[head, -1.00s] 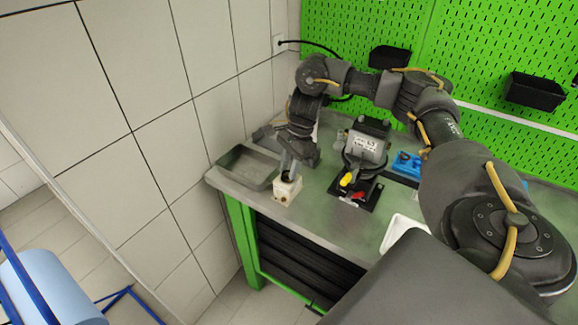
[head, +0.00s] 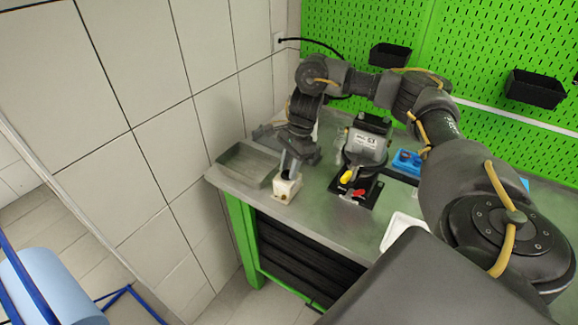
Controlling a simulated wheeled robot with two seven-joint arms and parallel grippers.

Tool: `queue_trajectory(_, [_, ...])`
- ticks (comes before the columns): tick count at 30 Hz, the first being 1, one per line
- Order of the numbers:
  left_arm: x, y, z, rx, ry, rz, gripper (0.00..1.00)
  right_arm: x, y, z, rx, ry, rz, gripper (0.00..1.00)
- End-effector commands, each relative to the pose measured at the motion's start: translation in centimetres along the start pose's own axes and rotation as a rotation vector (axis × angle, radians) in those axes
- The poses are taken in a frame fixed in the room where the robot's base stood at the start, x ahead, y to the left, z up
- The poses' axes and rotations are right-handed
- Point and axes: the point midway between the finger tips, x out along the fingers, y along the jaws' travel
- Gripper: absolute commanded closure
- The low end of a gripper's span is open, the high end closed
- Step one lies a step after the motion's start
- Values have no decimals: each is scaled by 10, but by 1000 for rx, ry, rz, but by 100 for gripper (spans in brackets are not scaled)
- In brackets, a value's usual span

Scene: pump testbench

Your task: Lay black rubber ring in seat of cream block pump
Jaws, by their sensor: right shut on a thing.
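The cream block pump (head: 286,190) stands on the bench near its front left edge. My right gripper (head: 289,172) points down with its fingertips right at the top of the block. It is shut on the black rubber ring, which is too small and too covered by the fingers to make out clearly. The seat on top of the block is hidden by the gripper. My left gripper is not in view.
A grey metal tray (head: 247,163) lies left of the block. A grey pump unit (head: 366,145) on a black base with yellow and red parts stands to the right. A blue holder (head: 406,161) and a white tray (head: 404,228) lie farther right. The bench front edge is close.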

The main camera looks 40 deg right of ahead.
Motion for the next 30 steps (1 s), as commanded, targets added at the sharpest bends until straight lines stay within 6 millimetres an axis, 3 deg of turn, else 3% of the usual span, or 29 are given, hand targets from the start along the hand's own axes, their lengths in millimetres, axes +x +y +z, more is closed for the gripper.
queue_trajectory(1, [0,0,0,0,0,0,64,0,0,0,0,0,0,91])
queue_trajectory(2, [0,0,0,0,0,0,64,0,0,0,0,0,0,69])
queue_trajectory(8, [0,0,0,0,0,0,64,0,0,0,0,0,0,45])
queue_trajectory(19, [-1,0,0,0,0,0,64,-8,0,0,-1,0,-1,45])
queue_trajectory(30, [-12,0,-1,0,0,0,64,-71,-1,1,-1,1,-5,45])
